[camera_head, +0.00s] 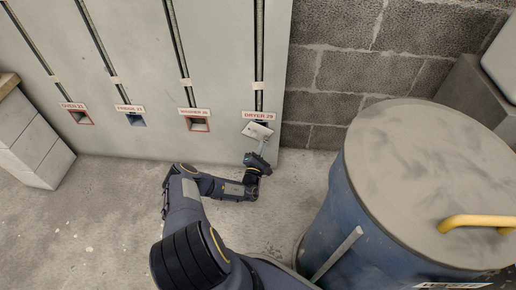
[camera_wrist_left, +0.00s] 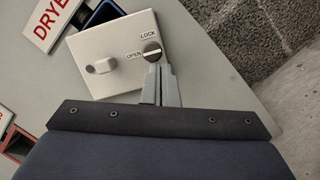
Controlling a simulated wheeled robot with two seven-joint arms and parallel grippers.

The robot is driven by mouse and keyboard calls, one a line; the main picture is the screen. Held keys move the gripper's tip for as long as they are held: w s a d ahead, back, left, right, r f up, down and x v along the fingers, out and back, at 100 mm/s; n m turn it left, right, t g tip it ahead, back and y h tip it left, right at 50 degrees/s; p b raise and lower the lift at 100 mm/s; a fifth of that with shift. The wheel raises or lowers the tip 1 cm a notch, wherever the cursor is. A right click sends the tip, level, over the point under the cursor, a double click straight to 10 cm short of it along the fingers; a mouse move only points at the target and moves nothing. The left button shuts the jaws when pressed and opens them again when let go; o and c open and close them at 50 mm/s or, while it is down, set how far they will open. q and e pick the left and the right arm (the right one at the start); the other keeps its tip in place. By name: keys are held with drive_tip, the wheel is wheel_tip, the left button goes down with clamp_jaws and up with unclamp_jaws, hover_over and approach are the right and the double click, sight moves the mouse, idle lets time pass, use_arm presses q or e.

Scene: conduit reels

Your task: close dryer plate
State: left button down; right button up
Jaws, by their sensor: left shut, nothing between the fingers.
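The dryer plate (camera_head: 257,131) is a small pale plate under the DRYER 29 label (camera_head: 259,115). In the left wrist view the plate (camera_wrist_left: 113,68) carries a pale knob (camera_wrist_left: 100,66) and a dark round slotted dial (camera_wrist_left: 152,51) marked LOCK and OPEN. A dark blue-edged opening (camera_wrist_left: 100,14) shows beside the plate, partly uncovered. My left gripper (camera_head: 261,146) is at the plate's lower right. In the wrist view its shut, empty fingers (camera_wrist_left: 158,70) end just below the dial; whether they touch it I cannot tell. My right gripper is not in view.
The grey panel (camera_head: 220,60) has several other labelled openings to the left, including WASHER (camera_head: 199,126). A blue waste drum (camera_head: 345,215) with a grey lid and yellow handle (camera_head: 475,221) stands close on the right. Grey blocks (camera_head: 38,150) stand at the left.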

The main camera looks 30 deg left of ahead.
use_arm(q)
drive_tip(key=n, duration=0.1)
drive_tip(key=d+r+n+y+p, duration=0.1)
drive_tip(key=n, duration=0.1)
drive_tip(key=w+r+n, duration=0.1)
drive_tip(key=shift+d+r+n+p, duration=0.25)
drive_tip(key=shift+d+n+p, duration=0.05)
drive_tip(key=shift+d+n, duration=0.1)
drive_tip(key=shift+r+n, duration=0.2)
drive_tip(key=shift+n, duration=0.1)
drive_tip(key=shift+w+d+r+p, duration=0.1)
drive_tip(key=shift+d+r+p, duration=0.1)
drive_tip(key=shift+r+p, duration=0.15)
drive_tip(key=shift+d, duration=0.1)
drive_tip(key=shift+s+d+p, duration=0.15)
drive_tip(key=shift+s+p, duration=0.25)
drive_tip(key=p, duration=0.2)
approach(267, 141)
drive_tip(key=shift+w+d+r, duration=0.3)
drive_tip(key=shift+w+r, duration=0.15)
drive_tip(key=shift+r, duration=0.05)
